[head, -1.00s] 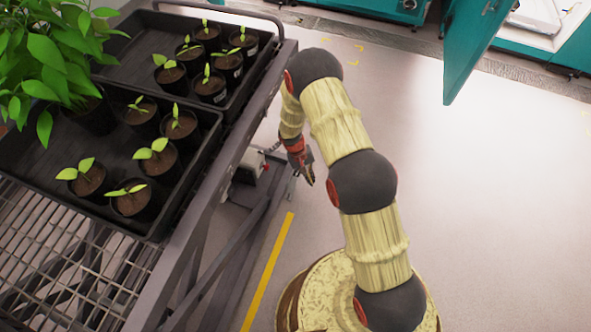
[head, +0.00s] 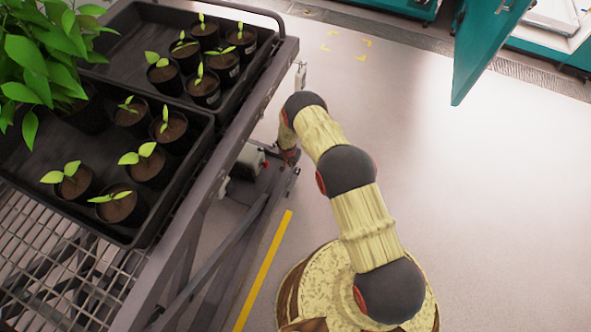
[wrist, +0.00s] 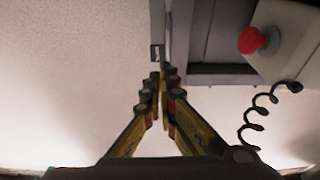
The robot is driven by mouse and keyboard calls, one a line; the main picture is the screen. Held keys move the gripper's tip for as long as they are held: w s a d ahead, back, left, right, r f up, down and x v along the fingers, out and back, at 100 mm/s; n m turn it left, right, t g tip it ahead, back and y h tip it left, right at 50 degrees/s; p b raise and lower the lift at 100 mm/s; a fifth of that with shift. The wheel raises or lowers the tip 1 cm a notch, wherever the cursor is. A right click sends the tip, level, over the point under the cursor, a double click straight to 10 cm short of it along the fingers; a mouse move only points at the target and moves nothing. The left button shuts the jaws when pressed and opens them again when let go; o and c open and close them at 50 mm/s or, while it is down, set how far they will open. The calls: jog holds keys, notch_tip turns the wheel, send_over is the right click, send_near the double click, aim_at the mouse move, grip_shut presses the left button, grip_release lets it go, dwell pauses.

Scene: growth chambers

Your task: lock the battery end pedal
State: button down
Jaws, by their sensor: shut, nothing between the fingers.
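My gripper (head: 289,160) is low beside the end of the plant trolley (head: 222,165), close to the battery box (head: 246,160). In the wrist view the gripper (wrist: 158,78) has its fingers together with nothing between them. A small metal piece (head: 292,182), which looks like the pedal, sticks out from the trolley's lower frame just below the gripper in the head view. In the wrist view a small grey-green piece (wrist: 157,54) shows just beyond the fingertips. I cannot tell whether they touch it, or whether the pedal is up or down.
The battery box in the wrist view (wrist: 288,45) has a red button (wrist: 252,40) and a coiled black cable (wrist: 262,110) right of my fingers. Black trays (head: 185,215) of seedlings stand on the trolley. Floor to the right is clear; a teal door (head: 485,50) stands open at the back.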

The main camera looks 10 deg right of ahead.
dwell(0.4)
jog(key=b, duration=0.7)
send_near(296, 171)
jog(key=x, duration=0.6)
jog(key=shift+f, duration=0.45)
jog(key=shift+s+r+p, duration=0.1)
jog(key=shift+p, duration=0.45)
jog(key=shift+d+p, duration=0.1)
jog(key=shift+p, duration=0.3)
